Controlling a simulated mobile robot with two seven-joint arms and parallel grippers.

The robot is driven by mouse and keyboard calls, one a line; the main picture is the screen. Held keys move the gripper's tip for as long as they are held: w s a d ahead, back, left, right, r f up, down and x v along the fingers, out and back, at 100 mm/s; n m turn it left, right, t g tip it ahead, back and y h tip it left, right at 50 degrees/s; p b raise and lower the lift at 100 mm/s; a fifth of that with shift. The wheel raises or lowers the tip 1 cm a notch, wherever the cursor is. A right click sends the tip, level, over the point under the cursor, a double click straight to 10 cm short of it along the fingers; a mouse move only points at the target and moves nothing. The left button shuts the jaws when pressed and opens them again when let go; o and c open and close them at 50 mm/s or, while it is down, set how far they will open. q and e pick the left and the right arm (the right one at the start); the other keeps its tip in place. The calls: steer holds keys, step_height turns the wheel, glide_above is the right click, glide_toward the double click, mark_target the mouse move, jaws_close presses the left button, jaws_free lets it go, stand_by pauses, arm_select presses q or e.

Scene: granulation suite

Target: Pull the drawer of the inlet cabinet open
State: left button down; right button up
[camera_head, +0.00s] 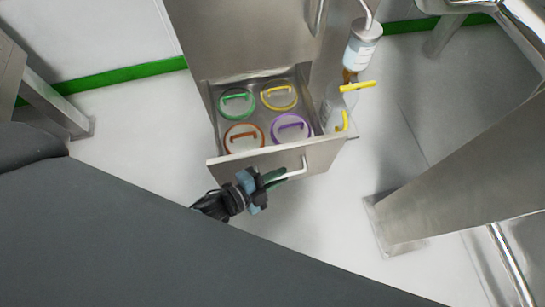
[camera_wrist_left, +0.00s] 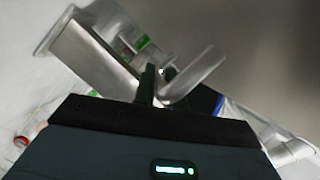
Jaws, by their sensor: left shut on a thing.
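The steel inlet cabinet (camera_head: 240,40) stands at the top centre of the head view. Its drawer (camera_head: 322,158) is pulled out toward me, showing its inside. Several round lids with bar handles sit inside: green (camera_head: 237,103), yellow (camera_head: 279,95), orange (camera_head: 244,138) and purple (camera_head: 291,128). The drawer's pale bar handle (camera_head: 298,171) is on the right part of its front. My left gripper (camera_head: 272,180) is shut on this handle, in front of the drawer. In the left wrist view a dark finger (camera_wrist_left: 147,84) shows against blurred metal. My right gripper is out of view.
A bottle (camera_head: 362,45) hangs beside the cabinet on the right, above a clear container with yellow parts (camera_head: 357,87). A broad steel post (camera_head: 450,180) stands at the right. White floor (camera_head: 130,130) is clear left of the drawer.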

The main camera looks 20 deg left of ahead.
arm_select(q)
steer(key=s+d, duration=0.3)
steer(key=s, duration=0.2)
steer(key=shift+s+d+p, duration=0.3)
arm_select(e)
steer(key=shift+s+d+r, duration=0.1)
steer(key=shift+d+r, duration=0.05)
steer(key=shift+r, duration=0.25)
arm_select(q)
steer(key=c, duration=1.5)
jaws_free()
steer(key=shift+o, duration=0.2)
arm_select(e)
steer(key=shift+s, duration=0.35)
arm_select(q)
steer(key=shift+s, duration=0.1)
